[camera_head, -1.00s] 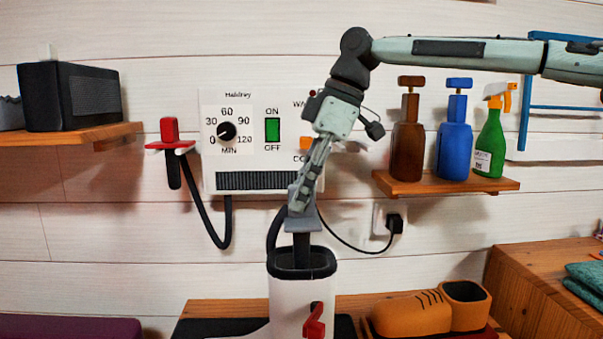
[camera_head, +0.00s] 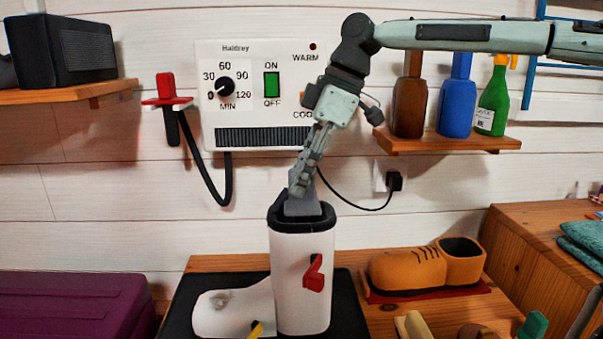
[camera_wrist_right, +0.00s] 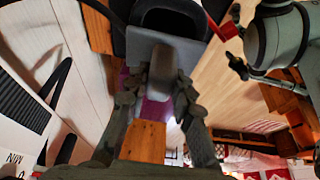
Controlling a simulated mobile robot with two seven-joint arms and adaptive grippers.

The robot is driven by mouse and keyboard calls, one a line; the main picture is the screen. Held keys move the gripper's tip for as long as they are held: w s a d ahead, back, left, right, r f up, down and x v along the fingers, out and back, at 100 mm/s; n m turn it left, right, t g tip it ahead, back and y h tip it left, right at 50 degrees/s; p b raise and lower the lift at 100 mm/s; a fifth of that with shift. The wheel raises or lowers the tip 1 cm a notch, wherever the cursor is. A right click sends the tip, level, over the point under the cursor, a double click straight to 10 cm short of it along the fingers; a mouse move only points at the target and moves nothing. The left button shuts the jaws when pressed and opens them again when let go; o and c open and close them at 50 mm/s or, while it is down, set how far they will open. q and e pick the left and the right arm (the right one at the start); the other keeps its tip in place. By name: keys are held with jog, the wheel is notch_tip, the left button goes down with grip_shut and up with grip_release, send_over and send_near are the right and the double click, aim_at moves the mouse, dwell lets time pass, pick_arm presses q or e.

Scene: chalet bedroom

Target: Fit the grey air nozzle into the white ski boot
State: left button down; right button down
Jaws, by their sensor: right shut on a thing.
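The white ski boot (camera_head: 302,265) stands upright with its toe to the left, a dark collar around its open top and a red buckle on its shaft. My right gripper (camera_head: 301,190) points down above the boot and is shut on the grey air nozzle (camera_head: 303,207). The nozzle's grey top part sits at the collar; its dark lower stem is not visible and appears to be inside the boot. In the right wrist view, the fingers (camera_wrist_right: 155,100) flank the nozzle's grey body (camera_wrist_right: 148,46), with the dark boot collar (camera_wrist_right: 172,16) beyond. My left gripper is out of view.
The boot stands on a black mat (camera_head: 348,305) on a wooden bench. An orange shoe (camera_head: 408,268) is to its right and a purple box (camera_head: 70,305) to its left. Behind are the wall dryer (camera_head: 258,95), a red-handled nozzle (camera_head: 166,90) and a bottle shelf (camera_head: 450,140).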

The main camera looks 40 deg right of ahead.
jog(key=shift+f, duration=0.9)
jog(key=c, duration=1.2)
grip_release()
jog(key=v, duration=1.2)
jog(key=shift+a, duration=0.1)
